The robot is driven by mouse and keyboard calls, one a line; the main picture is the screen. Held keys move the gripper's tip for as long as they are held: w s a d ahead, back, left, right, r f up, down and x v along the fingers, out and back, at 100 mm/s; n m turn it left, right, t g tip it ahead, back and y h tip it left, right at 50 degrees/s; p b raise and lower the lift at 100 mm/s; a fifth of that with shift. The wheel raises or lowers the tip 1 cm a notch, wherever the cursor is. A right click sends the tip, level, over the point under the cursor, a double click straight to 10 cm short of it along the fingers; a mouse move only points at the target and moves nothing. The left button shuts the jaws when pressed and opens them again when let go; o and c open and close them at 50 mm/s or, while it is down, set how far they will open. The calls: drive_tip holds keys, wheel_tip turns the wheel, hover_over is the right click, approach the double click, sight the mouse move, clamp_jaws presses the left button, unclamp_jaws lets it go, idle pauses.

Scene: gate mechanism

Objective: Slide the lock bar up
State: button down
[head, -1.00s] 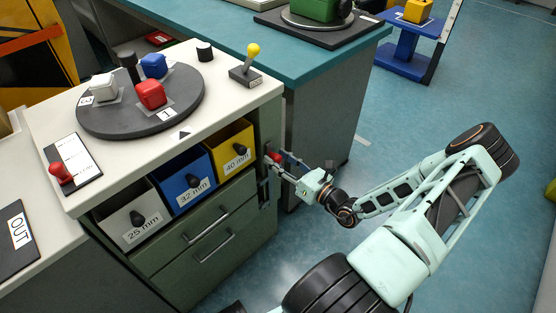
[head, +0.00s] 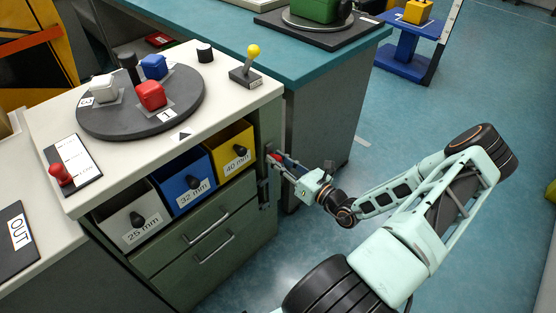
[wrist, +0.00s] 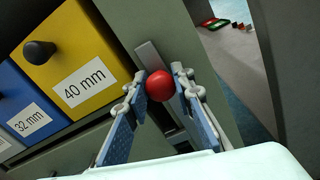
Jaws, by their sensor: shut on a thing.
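The lock bar (wrist: 150,57) is a grey upright strip on the cabinet's side post, next to the yellow 40 mm drawer, in the wrist view. A red ball knob (wrist: 160,86) sits on it. My gripper (wrist: 161,92) has one finger on each side of the knob and is shut on it. In the head view my gripper (head: 279,163) is at the cabinet's right front edge, and its fingers hide most of the knob. The lower part of the bar is partly hidden by the knob and fingers in the wrist view.
The yellow drawer (head: 231,148), blue drawer (head: 183,181) and white drawer (head: 131,218) are left of my gripper. A turntable (head: 189,108) with coloured blocks and a yellow-knobbed lever (head: 252,53) stand on top. The floor to the right is open.

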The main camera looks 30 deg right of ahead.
sight(270, 145)
drive_tip(key=shift+r+p, duration=1.85)
drive_tip(key=shift+r, duration=0.25)
drive_tip(key=c, duration=1.7)
unclamp_jaws()
drive_tip(key=shift+o, duration=0.4)
drive_tip(key=shift+s, duration=0.1)
drive_tip(key=shift+s+d+f, duration=0.1)
drive_tip(key=shift+s+d, duration=0.1)
drive_tip(key=shift+s, duration=0.05)
drive_tip(key=v, duration=1.1)
